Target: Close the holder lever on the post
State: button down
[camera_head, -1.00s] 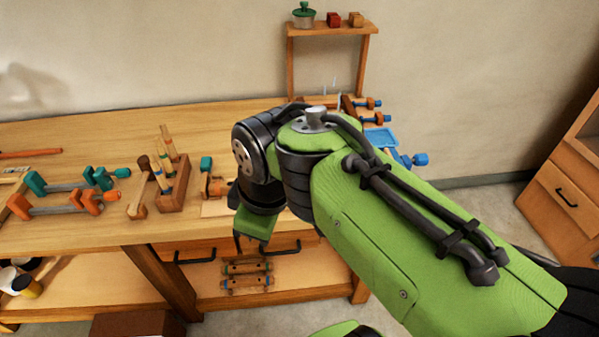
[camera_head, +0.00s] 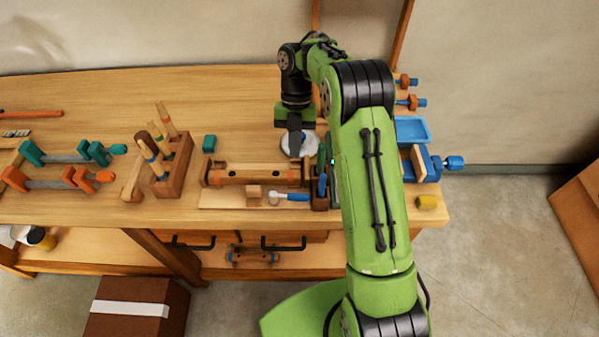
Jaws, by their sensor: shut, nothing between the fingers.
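My gripper (camera_head: 294,146) points down over the bench top, its dark fingers shut and empty. It is beside or just above a pale round disc (camera_head: 309,147); I cannot tell whether they touch. Right of the gripper, partly behind my arm, a short dark-brown post (camera_head: 320,203) stands near the front edge with a blue upright piece (camera_head: 322,185) on it. This piece may be the holder lever; its exact position is unclear. A wooden cradle (camera_head: 255,177) holding a horizontal bar stands left of the post. My arm hides what lies right of it.
A small blue-handled mallet (camera_head: 288,197) lies in front of the cradle. A tool block (camera_head: 172,165) and clamps (camera_head: 70,180) stand left. The rear left bench top (camera_head: 200,100) is clear.

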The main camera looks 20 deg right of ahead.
aim_at(294, 180)
jog(key=b+x, duration=0.2)
jog(key=x, duration=0.7)
jog(key=shift+s+f, duration=0.1)
jog(key=shift+f, duration=0.25)
jog(key=shift+s+f, duration=0.1)
jog(key=shift+f, duration=0.05)
jog(key=shift+s+f+b, duration=0.1)
jog(key=shift+s+b, duration=0.3)
jog(key=shift+b, duration=0.15)
jog(key=p+v, duration=0.4)
jog(key=v, duration=1.2)
jog(key=shift+p, duration=0.3)
